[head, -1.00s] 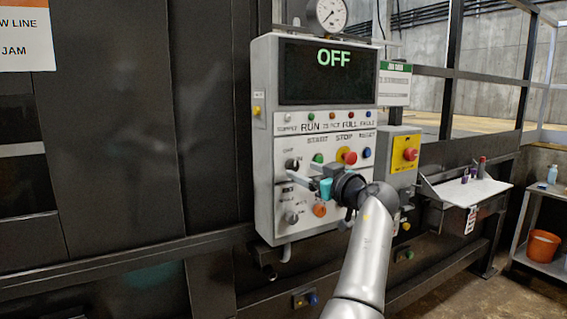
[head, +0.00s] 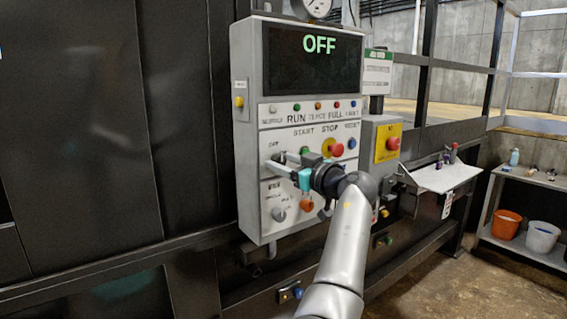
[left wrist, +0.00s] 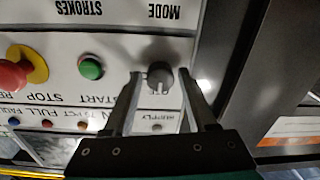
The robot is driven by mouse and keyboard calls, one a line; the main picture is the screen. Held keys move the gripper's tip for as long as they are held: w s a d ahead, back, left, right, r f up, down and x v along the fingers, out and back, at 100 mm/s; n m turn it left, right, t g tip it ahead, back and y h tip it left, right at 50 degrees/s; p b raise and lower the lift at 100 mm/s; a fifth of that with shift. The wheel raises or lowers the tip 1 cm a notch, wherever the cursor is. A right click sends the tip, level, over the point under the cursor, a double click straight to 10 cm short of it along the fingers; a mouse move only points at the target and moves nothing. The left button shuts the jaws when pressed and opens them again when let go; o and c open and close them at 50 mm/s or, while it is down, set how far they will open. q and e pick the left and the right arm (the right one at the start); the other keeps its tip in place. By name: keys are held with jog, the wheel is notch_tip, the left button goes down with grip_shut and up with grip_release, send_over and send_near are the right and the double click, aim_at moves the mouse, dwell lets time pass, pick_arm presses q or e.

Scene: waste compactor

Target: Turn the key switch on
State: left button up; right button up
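The control panel (head: 248,190) stands ahead with a display (head: 312,60) reading OFF. The key switch, a small dark grey knob (left wrist: 160,76), sits on the panel face beside the green start button (left wrist: 91,68) in the left wrist view. In the head view my gripper mostly hides it. My left gripper (head: 276,166) is open, its two fingers (left wrist: 163,88) spread on either side of the knob with a visible gap to each. I cannot tell how deep they reach around it. My right gripper is not in view.
A red stop button (head: 337,149) and a blue reset button (head: 352,143) lie close to the gripper. An orange button (head: 306,205) and a grey selector (head: 278,214) are below. A yellow box with a red button (head: 393,143) and a shelf (head: 440,178) stand to the right.

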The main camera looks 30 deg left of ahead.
pick_arm(q)
grip_shut()
dwell(0.5)
jog(key=m, duration=0.5)
jog(key=shift+m, duration=0.4)
jog(key=m+p, duration=0.1)
jog(key=m, duration=0.1)
jog(key=shift+r+m, duration=0.1)
jog(key=shift+m, duration=0.2)
jog(key=shift+m+p, duration=0.7)
jog(key=shift+m, duration=1.3)
